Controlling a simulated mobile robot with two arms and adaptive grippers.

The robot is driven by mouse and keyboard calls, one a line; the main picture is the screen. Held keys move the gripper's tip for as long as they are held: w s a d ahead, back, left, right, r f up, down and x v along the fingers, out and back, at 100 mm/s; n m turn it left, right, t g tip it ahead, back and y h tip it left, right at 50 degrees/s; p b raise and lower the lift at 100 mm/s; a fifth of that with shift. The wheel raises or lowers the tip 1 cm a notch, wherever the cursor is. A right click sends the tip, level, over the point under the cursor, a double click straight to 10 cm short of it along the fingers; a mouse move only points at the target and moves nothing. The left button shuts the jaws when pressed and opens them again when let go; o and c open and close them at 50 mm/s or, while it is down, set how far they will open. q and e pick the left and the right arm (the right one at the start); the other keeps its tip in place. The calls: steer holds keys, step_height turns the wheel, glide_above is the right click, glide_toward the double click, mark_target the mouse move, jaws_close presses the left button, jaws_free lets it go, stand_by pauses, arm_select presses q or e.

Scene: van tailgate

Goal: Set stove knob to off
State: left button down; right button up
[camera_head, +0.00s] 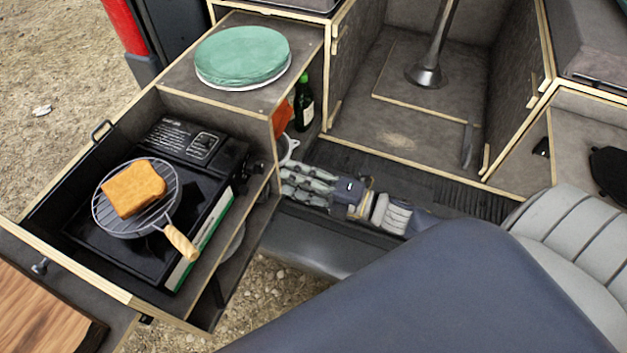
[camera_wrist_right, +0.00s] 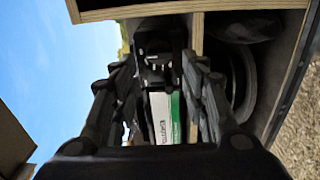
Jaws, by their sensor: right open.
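The black portable stove (camera_head: 95,240) sits in the pull-out wooden drawer at the left. Its small black knob (camera_head: 257,168) is on the side facing my right gripper (camera_head: 284,183). The right gripper is open and empty, its fingers pointing left at the knob side, a short gap away in the head view. In the right wrist view, the dark knob area (camera_wrist_right: 157,62) shows between the spread fingers (camera_wrist_right: 158,75). The knob's exact setting is too small and dark to read. My left gripper is out of view.
A round wire grill (camera_head: 112,222) with toast (camera_head: 133,189) lies on the stove, its wooden handle (camera_head: 181,243) toward the front right. Drawer walls and a shelf edge close in around the knob. A green bottle (camera_head: 303,105) and a green-topped round stack (camera_head: 243,55) are behind.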

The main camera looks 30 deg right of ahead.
steer(key=v, duration=0.4)
steer(key=shift+s+d, duration=0.25)
steer(key=shift+s, duration=0.05)
